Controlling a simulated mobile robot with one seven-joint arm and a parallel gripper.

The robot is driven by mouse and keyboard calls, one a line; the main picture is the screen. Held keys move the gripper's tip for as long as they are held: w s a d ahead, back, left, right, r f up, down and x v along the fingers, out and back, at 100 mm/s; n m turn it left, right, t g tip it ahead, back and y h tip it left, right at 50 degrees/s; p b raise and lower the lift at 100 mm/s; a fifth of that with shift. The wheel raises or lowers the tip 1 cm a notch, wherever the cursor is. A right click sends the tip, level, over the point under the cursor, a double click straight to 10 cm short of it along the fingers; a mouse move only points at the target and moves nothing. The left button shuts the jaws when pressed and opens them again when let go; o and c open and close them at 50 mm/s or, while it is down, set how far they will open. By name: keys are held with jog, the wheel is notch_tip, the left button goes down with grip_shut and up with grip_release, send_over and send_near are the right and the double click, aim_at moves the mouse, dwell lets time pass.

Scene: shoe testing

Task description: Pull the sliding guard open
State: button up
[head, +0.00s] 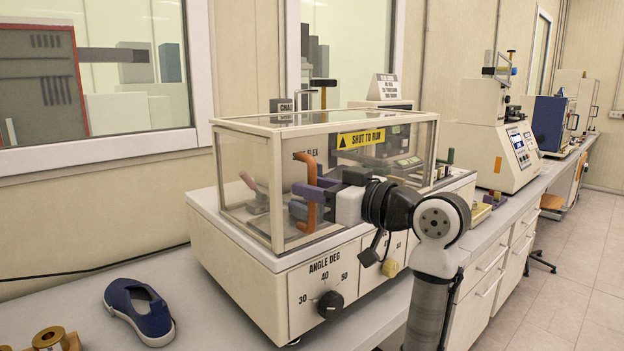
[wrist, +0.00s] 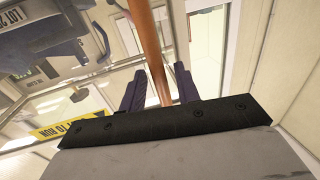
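The sliding guard (head: 352,168) is a clear-panelled box with a cream frame and a yellow "SHUT TO RUN" label. It covers the top of the cream tester (head: 240,260). An upright orange handle (head: 307,165) stands at its front left corner. My gripper (head: 312,190) reaches in from the right with its purple fingers at the handle. In the wrist view the orange handle (wrist: 155,60) runs between the two fingers (wrist: 157,88), with little gap on either side. My wrist hides part of the guard's front.
A blue shoe (head: 138,308) lies on the bench at front left, beside brass parts (head: 50,340). A black angle knob (head: 330,304) projects from the tester's front below my gripper. Another cream machine (head: 495,130) stands farther right. The floor at right is mostly clear.

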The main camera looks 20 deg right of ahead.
jog(key=shift+w+a, duration=0.2)
jog(key=shift+w, duration=0.15)
jog(key=shift+c, duration=0.3)
grip_shut()
